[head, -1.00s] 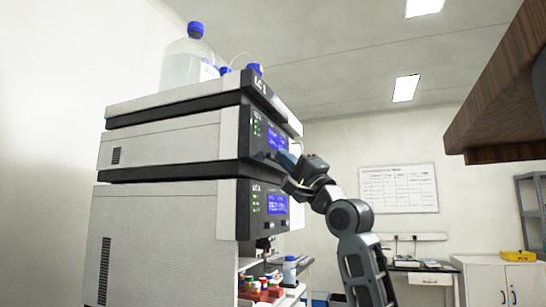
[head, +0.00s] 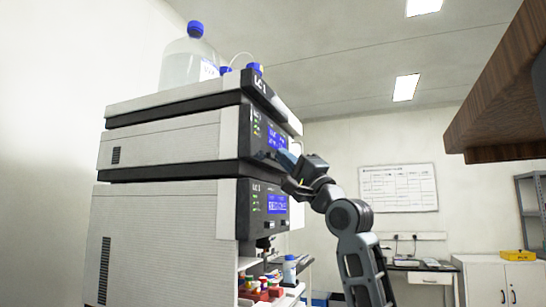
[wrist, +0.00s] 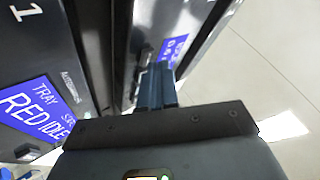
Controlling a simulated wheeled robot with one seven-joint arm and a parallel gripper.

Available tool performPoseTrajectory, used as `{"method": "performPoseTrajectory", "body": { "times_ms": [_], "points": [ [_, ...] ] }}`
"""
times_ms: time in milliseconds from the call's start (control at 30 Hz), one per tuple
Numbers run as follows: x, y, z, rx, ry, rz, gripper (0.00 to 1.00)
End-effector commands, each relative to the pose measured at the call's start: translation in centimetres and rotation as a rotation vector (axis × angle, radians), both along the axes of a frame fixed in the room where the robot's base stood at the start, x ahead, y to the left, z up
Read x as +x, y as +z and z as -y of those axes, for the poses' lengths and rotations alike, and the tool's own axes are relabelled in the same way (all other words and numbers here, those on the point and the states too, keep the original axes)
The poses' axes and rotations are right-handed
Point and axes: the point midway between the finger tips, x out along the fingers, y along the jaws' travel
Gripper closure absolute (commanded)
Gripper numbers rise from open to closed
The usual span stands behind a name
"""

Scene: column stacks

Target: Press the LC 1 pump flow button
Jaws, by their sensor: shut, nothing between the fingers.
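The LC 1 stack stands at left centre in the head view. Its upper module has a dark front panel (head: 258,122) with green lights and a blue display (head: 276,137). My gripper (head: 274,156) is at this panel, just below the display, with its fingers shut and empty. In the wrist view the shut fingers (wrist: 158,88) point at the upper module's panel, close to its blue display (wrist: 174,47) and a small grey button (wrist: 146,57). The fingers and hand hide the panel's lower part, so I cannot tell whether they touch a button.
The lower module's panel (head: 246,222) has its own blue display (head: 277,204) and buttons below it. A large blue-capped bottle (head: 190,65) stands on top of the stack. A wooden shelf (head: 505,105) juts in at upper right.

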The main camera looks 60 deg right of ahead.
Motion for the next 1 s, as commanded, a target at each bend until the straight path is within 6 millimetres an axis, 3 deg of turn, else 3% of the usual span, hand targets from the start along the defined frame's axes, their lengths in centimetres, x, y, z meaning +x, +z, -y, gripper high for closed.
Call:
{"method": "performPoseTrajectory", "body": {
  "times_ms": [567, 1000],
  "points": [
    [-1.3, 0.0, 0.1, 0.0, -0.001, 0.0, 1.0],
    [-5.1, 0.0, 0.4, 0.0, -0.002, 0.001, 1.0]
  ]
}}
